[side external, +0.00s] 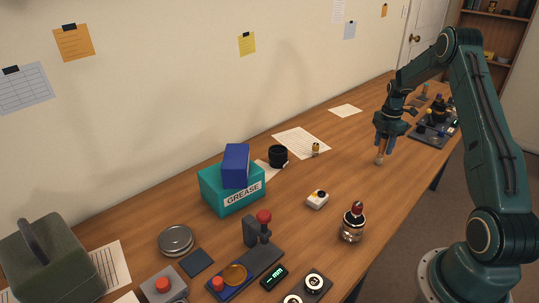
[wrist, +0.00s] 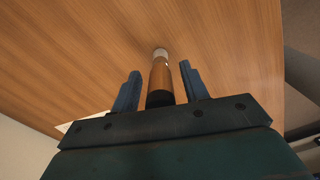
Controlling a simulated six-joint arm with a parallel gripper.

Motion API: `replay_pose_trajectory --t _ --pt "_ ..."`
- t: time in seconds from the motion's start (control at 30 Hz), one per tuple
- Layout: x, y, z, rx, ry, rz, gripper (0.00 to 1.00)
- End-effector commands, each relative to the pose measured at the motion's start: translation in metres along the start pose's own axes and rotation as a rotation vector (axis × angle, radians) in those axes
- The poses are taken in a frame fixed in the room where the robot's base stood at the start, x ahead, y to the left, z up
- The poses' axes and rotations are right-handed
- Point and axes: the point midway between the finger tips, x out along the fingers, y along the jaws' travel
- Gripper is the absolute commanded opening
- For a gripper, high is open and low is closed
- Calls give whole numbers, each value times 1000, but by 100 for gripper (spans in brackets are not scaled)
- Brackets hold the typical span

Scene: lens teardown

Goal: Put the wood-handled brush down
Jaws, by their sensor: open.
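The wood-handled brush (wrist: 160,78) shows in the wrist view between my two fingers, with bare gaps on both sides of it. It has a brown wooden handle, a dark near end and a pale far tip. In the side view the brush (side external: 380,157) stands about upright below my gripper (side external: 385,145), with its lower end at the table. My gripper is open around the brush, and its fingers (wrist: 158,88) show apart in the wrist view. Most of the handle is hidden by the fingers in the side view.
The wooden table (side external: 345,165) is clear around the brush. A dark tray of tools (side external: 432,135) lies to the right.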

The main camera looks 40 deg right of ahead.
Motion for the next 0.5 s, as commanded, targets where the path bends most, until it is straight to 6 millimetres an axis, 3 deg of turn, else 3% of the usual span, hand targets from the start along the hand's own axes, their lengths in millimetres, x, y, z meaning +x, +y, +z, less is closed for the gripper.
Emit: replay_pose_trajectory --t 0.27,0.5 --pt "-27 1 0 0 -1 3 45" --pt "-66 1 0 0 -1 5 45"
